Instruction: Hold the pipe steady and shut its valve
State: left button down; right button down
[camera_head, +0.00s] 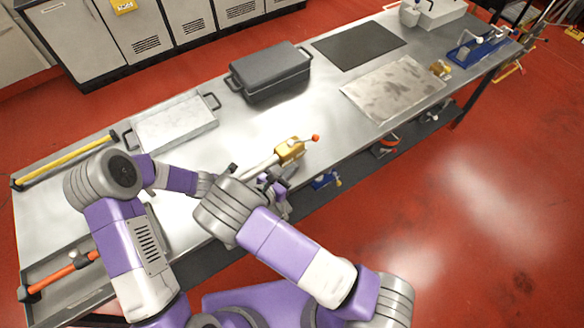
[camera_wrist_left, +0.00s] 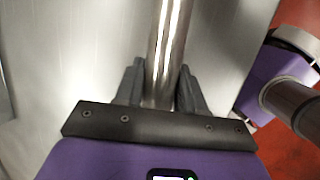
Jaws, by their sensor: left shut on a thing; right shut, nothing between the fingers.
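A metal pipe (camera_head: 261,166) lies above the steel workbench. A brass valve (camera_head: 289,151) is at its far right end, with a lever ending in an orange-red knob (camera_head: 315,138) that points right. My left gripper (camera_wrist_left: 159,82) is shut on the pipe, which shows as a shiny vertical bar (camera_wrist_left: 168,45) between its dark fingers in the left wrist view. In the head view my left gripper is mostly hidden behind my right arm. My right gripper (camera_head: 276,184) is shut and empty, just below the valve near the bench's front edge; its fingertips are partly hidden.
A dark lidded box (camera_head: 270,72) and a grey tray (camera_head: 175,124) stand behind the pipe on the workbench (camera_head: 330,110). A black mat (camera_head: 358,45) and a stained plate (camera_head: 393,88) lie to the right. A yellow-handled tool (camera_head: 70,157) lies at the left.

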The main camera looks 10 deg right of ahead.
pick_arm(q)
jog(key=c, duration=0.6)
grip_release()
jog(key=shift+s+a+f, duration=0.2)
jog(key=shift+s+f, duration=0.1)
jog(key=shift+f, duration=0.05)
jog(key=shift+a+r, duration=0.1)
jog(key=shift+r, duration=0.45)
jog(key=v, duration=0.6)
jog(key=shift+r, duration=0.5)
jog(key=shift+v, duration=2.25)
jog(key=shift+w, duration=0.1)
